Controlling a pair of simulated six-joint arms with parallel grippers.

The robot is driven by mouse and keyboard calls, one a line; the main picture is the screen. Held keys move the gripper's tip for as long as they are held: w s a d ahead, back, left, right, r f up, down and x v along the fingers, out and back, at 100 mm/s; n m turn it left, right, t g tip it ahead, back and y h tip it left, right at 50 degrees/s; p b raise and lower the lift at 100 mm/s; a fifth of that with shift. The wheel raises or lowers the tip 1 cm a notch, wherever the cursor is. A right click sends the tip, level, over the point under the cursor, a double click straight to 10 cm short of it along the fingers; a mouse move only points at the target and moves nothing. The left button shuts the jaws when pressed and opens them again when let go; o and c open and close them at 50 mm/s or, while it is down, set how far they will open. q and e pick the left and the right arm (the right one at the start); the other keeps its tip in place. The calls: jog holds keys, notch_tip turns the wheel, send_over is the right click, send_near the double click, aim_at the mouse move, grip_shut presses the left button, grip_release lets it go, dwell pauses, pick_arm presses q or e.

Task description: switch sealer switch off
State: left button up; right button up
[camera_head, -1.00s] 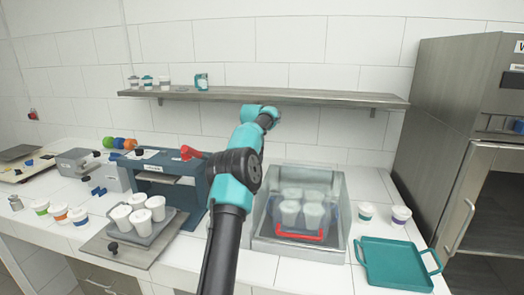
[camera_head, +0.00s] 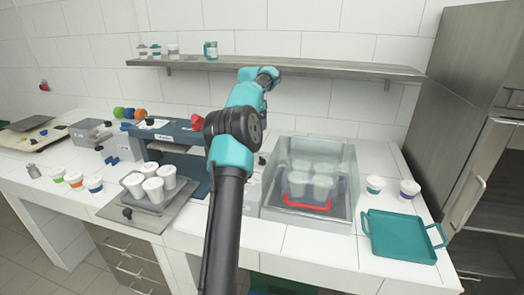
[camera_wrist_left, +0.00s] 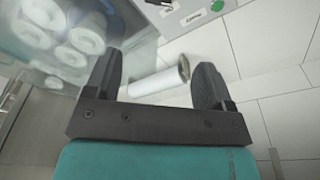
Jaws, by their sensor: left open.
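The sealer (camera_head: 188,135) is a blue-grey machine left of my arm in the head view, with a red knob (camera_head: 197,122) on its top right. In the left wrist view a grey box (camera_wrist_left: 188,14) with a green button (camera_wrist_left: 217,5), a black lever (camera_wrist_left: 158,2) and a small label shows at the top edge, partly cut off. I cannot tell whether that lever is the sealer switch, or its position. My left gripper (camera_wrist_left: 160,68) is open and empty, with its fingers pointing toward that box. In the head view its fingers are hidden by my arm.
A white cylinder (camera_wrist_left: 155,82) with a metal rim shows beyond and between the fingers. A clear-walled tank (camera_head: 350,211) with several cups stands right of my arm. A teal tray (camera_head: 400,236) lies further right. A tray of white cups stands before the sealer. A shelf (camera_head: 330,67) runs behind.

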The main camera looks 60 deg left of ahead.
aim_at(262, 158)
pick_arm(q)
jog(key=s+t, duration=0.2)
jog(key=s, duration=0.1)
jog(key=s+t, duration=0.1)
jog(key=s, duration=0.1)
jog(key=shift+d+f, duration=0.1)
jog(key=shift+f, duration=0.25)
jog(key=shift+w+f, duration=0.1)
jog(key=shift+f, duration=0.05)
jog(key=x, duration=1.7)
jog(key=shift+f, duration=0.15)
jog(key=shift+c, duration=0.3)
jog(key=c, duration=0.9)
